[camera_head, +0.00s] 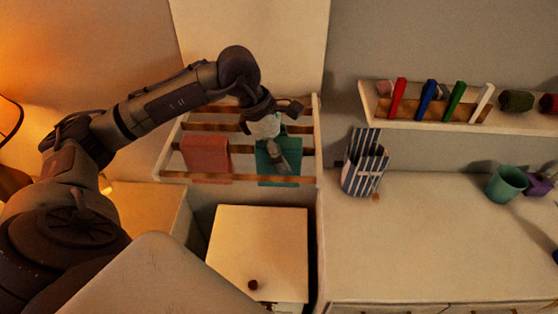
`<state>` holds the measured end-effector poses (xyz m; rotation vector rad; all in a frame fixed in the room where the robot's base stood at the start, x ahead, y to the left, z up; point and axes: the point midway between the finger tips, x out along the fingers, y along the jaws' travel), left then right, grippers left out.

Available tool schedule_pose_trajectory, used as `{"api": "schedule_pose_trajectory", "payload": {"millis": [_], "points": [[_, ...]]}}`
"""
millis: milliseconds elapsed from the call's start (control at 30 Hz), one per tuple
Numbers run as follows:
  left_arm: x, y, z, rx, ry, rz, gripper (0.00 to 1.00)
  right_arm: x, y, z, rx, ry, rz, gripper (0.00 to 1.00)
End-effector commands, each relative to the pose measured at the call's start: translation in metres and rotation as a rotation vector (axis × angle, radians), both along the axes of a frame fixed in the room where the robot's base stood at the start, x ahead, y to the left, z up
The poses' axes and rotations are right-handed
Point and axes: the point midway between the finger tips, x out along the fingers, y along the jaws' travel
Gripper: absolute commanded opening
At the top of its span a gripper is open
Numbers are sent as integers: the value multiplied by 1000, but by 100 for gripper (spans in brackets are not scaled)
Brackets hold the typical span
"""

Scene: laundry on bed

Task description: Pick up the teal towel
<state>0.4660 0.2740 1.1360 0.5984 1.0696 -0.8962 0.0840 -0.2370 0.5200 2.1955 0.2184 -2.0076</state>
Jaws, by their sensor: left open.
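The teal towel (270,171) hangs over a bar of a wooden wall rack (308,115), to the right of a pink towel. My left gripper (281,162) is open and reaches down in front of the teal towel. It covers part of the towel's middle and upper part. I cannot tell whether its fingers touch the cloth. My right gripper is not in the picture.
The pink towel (206,158) hangs on the rack's left. A cabinet (258,240) with a round knob stands below. To the right, a white counter (430,240) holds a striped bag (366,165) and a green cup (506,183), below a shelf (440,122) with several coloured items.

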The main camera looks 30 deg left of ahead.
Motion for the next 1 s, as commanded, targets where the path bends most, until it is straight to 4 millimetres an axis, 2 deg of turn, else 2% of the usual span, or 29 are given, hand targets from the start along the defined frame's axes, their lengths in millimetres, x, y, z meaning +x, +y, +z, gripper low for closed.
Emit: {"api": "schedule_pose_trajectory", "payload": {"millis": [700,767,1000], "points": [[0,0,-3,0,0,0,73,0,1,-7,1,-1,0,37],[0,0,-3,0,0,0,65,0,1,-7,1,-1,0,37],[0,0,-3,0,0,0,25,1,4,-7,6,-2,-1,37]]}}
